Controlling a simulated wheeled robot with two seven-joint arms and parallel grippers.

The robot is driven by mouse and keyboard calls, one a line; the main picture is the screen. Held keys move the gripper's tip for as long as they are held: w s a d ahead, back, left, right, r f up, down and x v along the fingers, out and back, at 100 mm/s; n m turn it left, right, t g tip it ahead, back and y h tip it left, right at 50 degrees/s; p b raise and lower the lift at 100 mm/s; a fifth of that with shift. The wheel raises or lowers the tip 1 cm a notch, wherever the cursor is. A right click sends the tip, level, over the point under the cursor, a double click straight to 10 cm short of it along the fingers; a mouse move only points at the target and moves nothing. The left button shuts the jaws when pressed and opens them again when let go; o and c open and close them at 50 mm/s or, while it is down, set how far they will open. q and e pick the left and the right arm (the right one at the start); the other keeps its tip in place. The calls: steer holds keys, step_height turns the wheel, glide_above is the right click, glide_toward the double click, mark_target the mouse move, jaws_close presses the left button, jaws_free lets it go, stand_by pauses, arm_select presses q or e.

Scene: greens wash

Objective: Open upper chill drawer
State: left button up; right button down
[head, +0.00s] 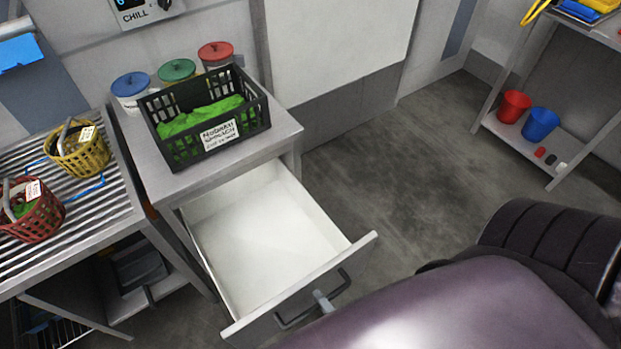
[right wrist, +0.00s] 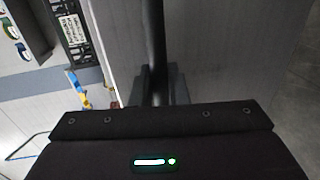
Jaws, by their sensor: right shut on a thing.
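The upper chill drawer (head: 262,235) is pulled well out from under the counter in the head view, and its white inside is empty. Its dark bar handle (head: 290,318) runs along the outside of the drawer front (head: 250,318). My right gripper (head: 322,299) is shut on the handle near its middle; my purple arm hides what lies below it. In the right wrist view the handle (right wrist: 155,40) runs between the fingers (right wrist: 158,85) against the grey drawer front (right wrist: 205,50). My left gripper is not in view.
A black crate (head: 180,155) of greens stands on the counter (head: 285,130) above the drawer, with lidded tubs (head: 130,88) behind. Yellow (head: 77,158) and red baskets (head: 45,218) stand on the ribbed drainer at left. Floor (head: 400,150) to the right is clear.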

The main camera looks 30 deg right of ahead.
steer(key=shift+s, duration=0.65)
steer(key=c, duration=1.5)
jaws_free()
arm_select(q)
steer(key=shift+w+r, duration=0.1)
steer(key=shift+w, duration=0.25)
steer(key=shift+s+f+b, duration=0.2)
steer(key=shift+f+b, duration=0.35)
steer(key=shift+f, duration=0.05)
arm_select(e)
steer(key=v, duration=0.7)
steer(key=shift+s+r, duration=0.1)
steer(key=shift+s, duration=0.3)
